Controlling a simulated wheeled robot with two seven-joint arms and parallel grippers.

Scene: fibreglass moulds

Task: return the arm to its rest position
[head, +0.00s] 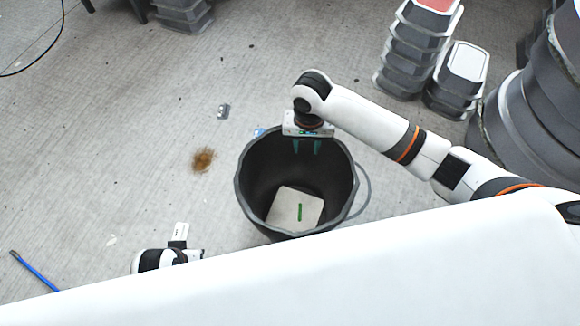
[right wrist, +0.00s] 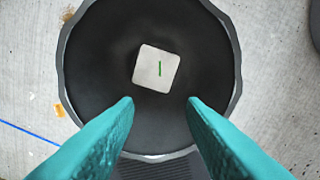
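My right arm (head: 375,122) reaches in from the right in the head view. My right gripper (head: 307,147) points down over the far part of a black bucket (head: 248,190). In the right wrist view its two teal fingers (right wrist: 164,105) are apart with nothing between them. A pale square piece with a green mark (head: 283,208) lies inside the bucket on its bottom; it also shows in the right wrist view (right wrist: 148,72). Part of my left arm (head: 160,258) shows at the lower left; its fingers cannot be made out.
Stacked grey containers (head: 412,45) and large dark drums (head: 545,100) stand at the right. More containers (head: 182,12) stand at the top. A brown stain (head: 203,160), a small grey item (head: 223,111) and a blue stick (head: 35,272) lie on the floor. The left floor is mostly clear.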

